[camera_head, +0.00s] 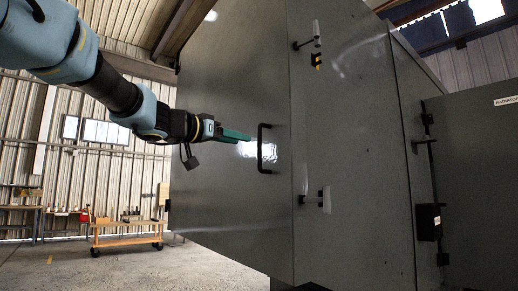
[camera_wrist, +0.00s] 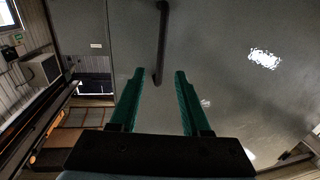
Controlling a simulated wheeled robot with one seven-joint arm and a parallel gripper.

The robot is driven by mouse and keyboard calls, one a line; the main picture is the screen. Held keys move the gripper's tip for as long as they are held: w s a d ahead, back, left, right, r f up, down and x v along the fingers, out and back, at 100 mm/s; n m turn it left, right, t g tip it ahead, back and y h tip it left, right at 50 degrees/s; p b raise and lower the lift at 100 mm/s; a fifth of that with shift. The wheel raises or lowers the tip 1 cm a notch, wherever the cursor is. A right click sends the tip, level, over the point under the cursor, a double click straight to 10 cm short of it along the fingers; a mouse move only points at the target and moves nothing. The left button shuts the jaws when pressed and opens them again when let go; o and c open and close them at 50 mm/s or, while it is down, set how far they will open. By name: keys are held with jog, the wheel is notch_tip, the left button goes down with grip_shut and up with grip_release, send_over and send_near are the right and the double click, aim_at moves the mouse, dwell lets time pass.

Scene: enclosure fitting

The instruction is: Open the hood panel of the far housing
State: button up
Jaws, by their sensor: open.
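A large grey panel (camera_head: 225,190) carries a black bar handle (camera_head: 265,148) standing upright near its right edge in the head view. My gripper (camera_head: 248,138) reaches in from the left, with its green fingers pointing at the handle and their tips just left of it. In the wrist view, my gripper (camera_wrist: 160,76) is open and empty. The handle (camera_wrist: 162,35) runs up from between the two fingertips there, and its lower end shows in the gap. I cannot tell whether the fingers straddle the bar or stop short of it. The panel's upper edge is out of view.
Right of the panel are grey housing faces with latches (camera_head: 325,200) and a black box fitting (camera_head: 428,222). A labelled grey panel (camera_head: 480,180) stands at far right. An orange cart (camera_head: 125,238) is at the back left. The floor (camera_head: 130,268) before it is clear.

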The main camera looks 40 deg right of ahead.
jog(key=p, duration=0.1)
send_over(260, 166)
jog(key=shift+w+d, duration=0.25)
jog(key=shift+w, duration=0.05)
jog(key=shift+c, duration=0.4)
grip_shut()
dwell(1.0)
